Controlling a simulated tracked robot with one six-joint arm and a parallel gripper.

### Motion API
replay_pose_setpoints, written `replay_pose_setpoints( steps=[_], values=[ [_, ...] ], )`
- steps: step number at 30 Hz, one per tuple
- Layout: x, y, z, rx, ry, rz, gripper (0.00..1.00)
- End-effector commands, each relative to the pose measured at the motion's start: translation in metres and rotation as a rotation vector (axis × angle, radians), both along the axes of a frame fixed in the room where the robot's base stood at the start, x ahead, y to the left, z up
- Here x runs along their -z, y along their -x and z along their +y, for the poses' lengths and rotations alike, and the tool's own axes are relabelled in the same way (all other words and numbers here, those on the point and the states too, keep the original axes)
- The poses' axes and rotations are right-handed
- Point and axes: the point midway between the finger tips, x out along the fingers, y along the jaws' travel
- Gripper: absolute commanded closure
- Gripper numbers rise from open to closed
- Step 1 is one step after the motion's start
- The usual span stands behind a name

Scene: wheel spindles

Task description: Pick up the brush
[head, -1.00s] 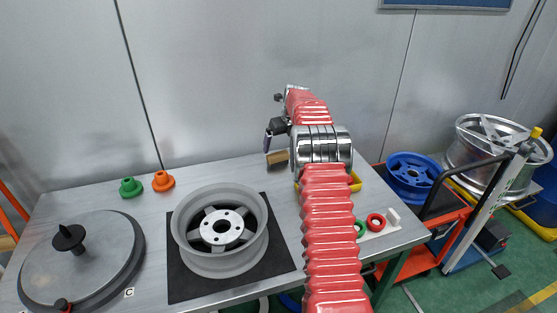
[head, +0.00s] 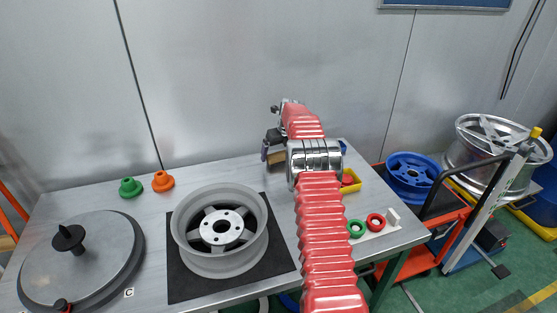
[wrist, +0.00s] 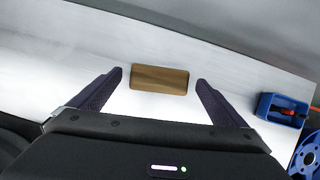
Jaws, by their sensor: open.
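The brush shows as a brown wooden block (wrist: 160,79) on the table in the wrist view, lying lengthwise across the picture. No bristles can be made out. My gripper (wrist: 160,84) is open, with one dark finger on each side of the block in the picture and a gap on both sides. The fingers do not touch it. In the head view the block (head: 277,159) is at the back of the table near the wall, partly hidden by my gripper (head: 265,154).
A blue box (wrist: 283,109) with a red item lies to the right in the wrist view. In the head view a yellow bin (head: 352,187) is behind my arm. A grey wheel (head: 220,231) lies on a black mat. Green (head: 130,188) and orange (head: 163,182) parts stand left.

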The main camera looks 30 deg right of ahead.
Motion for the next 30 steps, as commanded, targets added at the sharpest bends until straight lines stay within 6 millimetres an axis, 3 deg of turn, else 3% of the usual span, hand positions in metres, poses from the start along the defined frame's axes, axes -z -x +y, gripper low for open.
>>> replay_pose_setpoints(
  steps=[6,24,30],
  values=[
    [0.02,-0.008,0.0,0.0,0.0,0.0,0.04],
    [0.022,-0.009,0.0,-0.001,-0.001,0.0,0.04],
    [0.022,-0.009,0.0,-0.001,-0.001,0.0,0.17]
  ],
)
